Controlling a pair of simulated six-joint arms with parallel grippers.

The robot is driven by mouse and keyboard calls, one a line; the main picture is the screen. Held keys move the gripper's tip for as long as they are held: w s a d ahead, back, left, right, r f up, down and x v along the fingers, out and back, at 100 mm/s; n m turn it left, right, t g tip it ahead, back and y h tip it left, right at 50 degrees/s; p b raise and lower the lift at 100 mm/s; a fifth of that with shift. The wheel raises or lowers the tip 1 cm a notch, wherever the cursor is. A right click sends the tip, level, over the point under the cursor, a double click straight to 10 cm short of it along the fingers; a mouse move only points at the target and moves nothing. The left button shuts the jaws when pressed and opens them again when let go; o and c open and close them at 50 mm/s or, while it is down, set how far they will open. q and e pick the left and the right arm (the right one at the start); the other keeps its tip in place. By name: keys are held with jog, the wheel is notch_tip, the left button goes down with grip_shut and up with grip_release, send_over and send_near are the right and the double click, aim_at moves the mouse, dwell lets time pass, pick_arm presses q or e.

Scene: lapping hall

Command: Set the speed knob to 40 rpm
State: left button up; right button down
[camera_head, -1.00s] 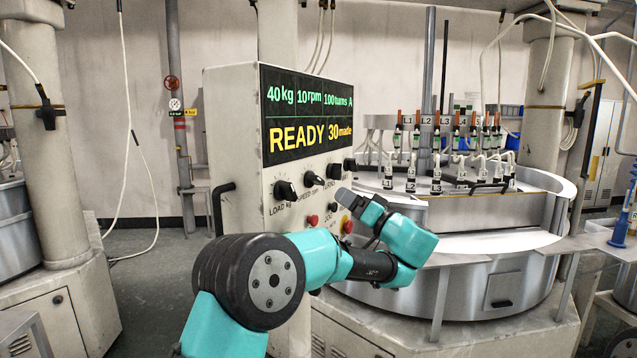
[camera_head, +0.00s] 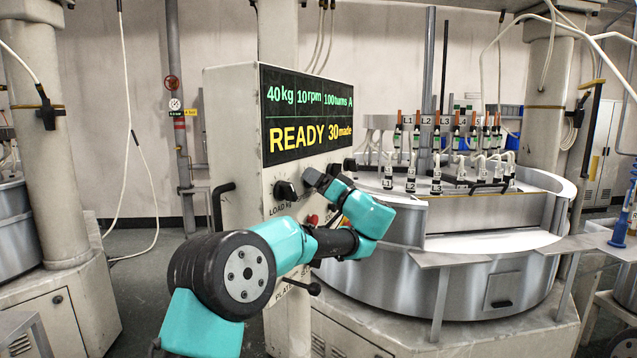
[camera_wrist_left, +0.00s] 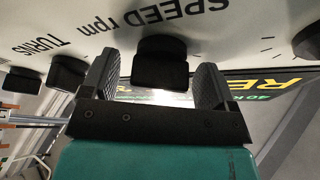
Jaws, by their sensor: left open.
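The speed knob (camera_wrist_left: 160,63) is a black knob below the "SPEED rpm" lettering, which appears upside down in the left wrist view. My left gripper (camera_wrist_left: 157,80) is open, with one finger on each side of this knob and a gap visible at least on the left. In the head view my left gripper (camera_head: 316,178) is at the panel and covers the speed knob. The display (camera_head: 308,115) on the control box reads 40 kg, 10 rpm, 100 turns A, and READY 30 made. My right gripper is not in view.
The load knob (camera_head: 286,190) is just left of the gripper, and the turns knob (camera_wrist_left: 68,73) is beside it in the wrist view. A red button (camera_head: 312,220) sits below. The round lapping machine (camera_head: 490,245) stands to the right.

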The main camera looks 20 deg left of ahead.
pick_arm(q)
jog(key=shift+c, duration=0.5)
jog(key=c, duration=0.8)
jog(key=shift+m+t+h, duration=0.3)
jog(key=shift+m, duration=0.3)
jog(key=m+t+h, duration=0.1)
jog(key=m, duration=0.3)
jog(key=shift+r, duration=0.1)
jog(key=m+h, duration=0.2)
jog(key=m, duration=0.3)
jog(key=m+h, duration=0.2)
jog(key=m, duration=0.2)
jog(key=shift+m, duration=0.4)
jog(key=shift+m+g+h, duration=0.5)
jog(key=shift+m+g, duration=0.5)
jog(key=shift+m, duration=0.9)
